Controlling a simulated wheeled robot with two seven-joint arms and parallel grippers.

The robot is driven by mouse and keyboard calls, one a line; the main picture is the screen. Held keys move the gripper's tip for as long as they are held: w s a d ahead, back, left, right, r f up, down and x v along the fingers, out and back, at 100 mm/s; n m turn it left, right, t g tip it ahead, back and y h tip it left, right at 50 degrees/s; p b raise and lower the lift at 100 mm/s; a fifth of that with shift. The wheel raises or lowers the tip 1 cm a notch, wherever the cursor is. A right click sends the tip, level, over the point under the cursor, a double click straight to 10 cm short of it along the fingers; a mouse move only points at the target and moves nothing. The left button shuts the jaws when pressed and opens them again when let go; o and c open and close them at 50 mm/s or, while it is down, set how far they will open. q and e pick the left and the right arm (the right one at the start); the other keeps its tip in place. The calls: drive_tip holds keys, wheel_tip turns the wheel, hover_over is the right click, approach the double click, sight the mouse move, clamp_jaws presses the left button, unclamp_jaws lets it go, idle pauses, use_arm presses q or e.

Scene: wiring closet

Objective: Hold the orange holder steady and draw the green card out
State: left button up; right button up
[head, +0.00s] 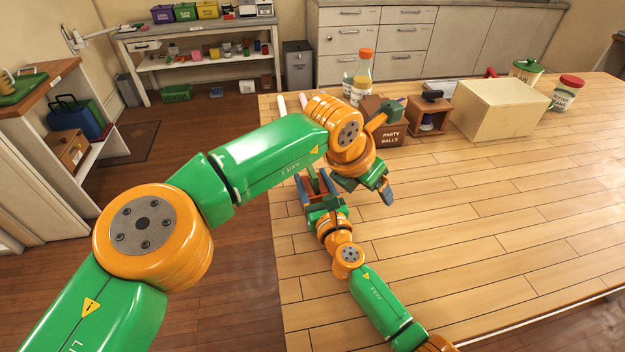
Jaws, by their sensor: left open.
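My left gripper (388,152) is open above the table, its two blue-grey fingertips wide apart, one up by the brown box and one lower down. I see nothing held between them. My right gripper (316,186) is lower and to the left, over the table's left part, its blue fingers pointing up the picture. Small dark green and brownish shapes show between its fingers, too small to tell whether it grips something. I cannot make out the orange holder or the green card for certain; my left forearm and wrist cover part of the table's left side.
On the wooden table (480,230), a brown party balls box (391,137), bottles (361,80), a small wooden stand (430,115), a large cream box (500,108) and tins (565,93) stand along the back. The table's middle and right front are clear.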

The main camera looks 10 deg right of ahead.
drive_tip(key=shift+f, duration=0.1)
clamp_jaws()
drive_tip(key=o, duration=0.6)
unclamp_jaws()
drive_tip(key=s, duration=0.8)
drive_tip(key=s+d, duration=0.1)
drive_tip(key=s, duration=0.3)
drive_tip(key=shift+d, duration=0.1)
drive_tip(key=shift+w, duration=0.1)
